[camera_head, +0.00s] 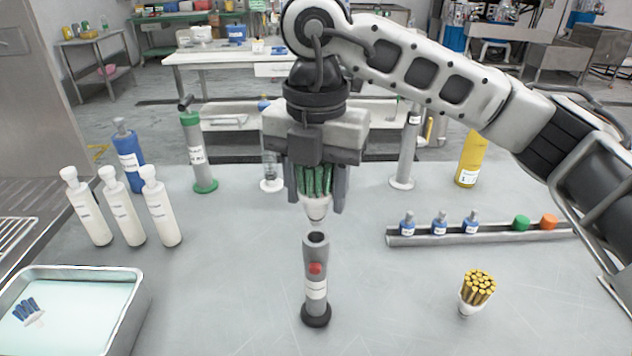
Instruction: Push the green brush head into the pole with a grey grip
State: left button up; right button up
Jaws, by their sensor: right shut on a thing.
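My right gripper (318,190) comes down from above, near the middle of the view, and is shut on the green brush head (313,181). Its green bristles show between the fingers, and its white tapered end points down. A grey pole (316,262) with a red spot, a white label and a black base stands upright on the table directly below. Its open top sits just under the tip of the brush head, with what looks like a small gap. I cannot tell for sure whether this is the pole with the grey grip. My left gripper is not in view.
White bottles (121,207) and a blue bottle (128,155) stand at left, above a tray (140,300) of pale liquid holding a blue brush head (27,312). A yellow-bristled brush head (477,290) and a rail (480,236) with small items are at right. A yellow cylinder (470,158) stands behind.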

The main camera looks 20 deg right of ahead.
jog(key=shift+f+b, duration=0.4)
jog(key=shift+f, duration=0.4)
dwell(0.5)
jog(key=shift+b, duration=0.3)
dwell(0.5)
dwell(0.3)
